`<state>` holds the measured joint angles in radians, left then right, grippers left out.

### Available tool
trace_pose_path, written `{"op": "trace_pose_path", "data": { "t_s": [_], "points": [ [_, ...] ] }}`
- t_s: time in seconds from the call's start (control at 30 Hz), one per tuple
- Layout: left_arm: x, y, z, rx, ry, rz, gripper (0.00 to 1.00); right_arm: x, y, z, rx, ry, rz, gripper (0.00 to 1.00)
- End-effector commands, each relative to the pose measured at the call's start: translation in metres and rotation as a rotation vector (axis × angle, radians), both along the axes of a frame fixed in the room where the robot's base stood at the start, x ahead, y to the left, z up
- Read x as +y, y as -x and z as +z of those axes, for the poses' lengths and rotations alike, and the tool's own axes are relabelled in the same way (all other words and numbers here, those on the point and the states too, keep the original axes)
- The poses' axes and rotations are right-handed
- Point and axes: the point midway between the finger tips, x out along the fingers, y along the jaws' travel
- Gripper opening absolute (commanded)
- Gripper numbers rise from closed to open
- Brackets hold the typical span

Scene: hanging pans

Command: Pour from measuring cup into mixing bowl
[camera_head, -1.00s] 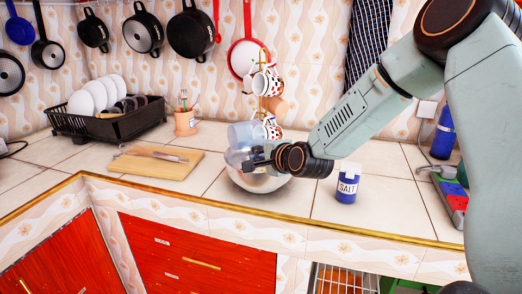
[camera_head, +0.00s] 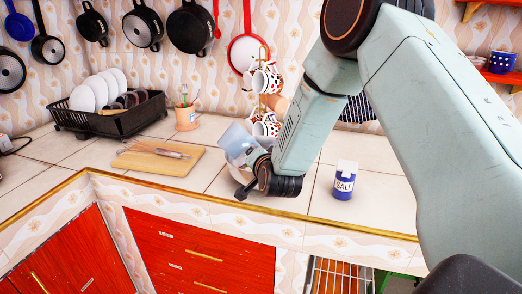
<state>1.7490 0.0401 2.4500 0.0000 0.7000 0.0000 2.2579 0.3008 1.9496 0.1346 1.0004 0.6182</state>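The translucent bluish measuring cup (camera_head: 236,140) is tilted above the mixing bowl. My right gripper (camera_head: 247,178), on the arm from the right, appears shut on the cup, though its fingers are small and partly hidden. The mixing bowl (camera_head: 238,172) stands on the tiled counter, mostly hidden behind the gripper and wrist. I cannot tell what is in the cup or bowl. My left gripper is not in view.
A blue and white salt container (camera_head: 344,181) stands right of the bowl. A mug rack with spotted mugs (camera_head: 265,124) is close behind. A cutting board (camera_head: 158,160) with a whisk lies left, near a black dish rack (camera_head: 111,120). The counter front is clear.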

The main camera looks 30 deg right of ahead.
Motion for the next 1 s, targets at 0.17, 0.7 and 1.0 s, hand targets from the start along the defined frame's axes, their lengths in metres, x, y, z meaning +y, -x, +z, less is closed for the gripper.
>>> {"op": "trace_pose_path", "data": {
  "t_s": [0.17,0.7,1.0],
  "points": [
    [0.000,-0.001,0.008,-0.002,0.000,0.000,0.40,0.000,-0.001,0.009,0.007,0.171,0.001,0.00],
    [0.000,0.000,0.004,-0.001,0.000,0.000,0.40,0.033,-0.003,0.027,0.032,0.708,-0.004,0.00],
    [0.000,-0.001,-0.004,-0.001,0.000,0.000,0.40,0.044,-0.004,0.027,0.040,0.879,-0.005,0.00]
  ]
}}
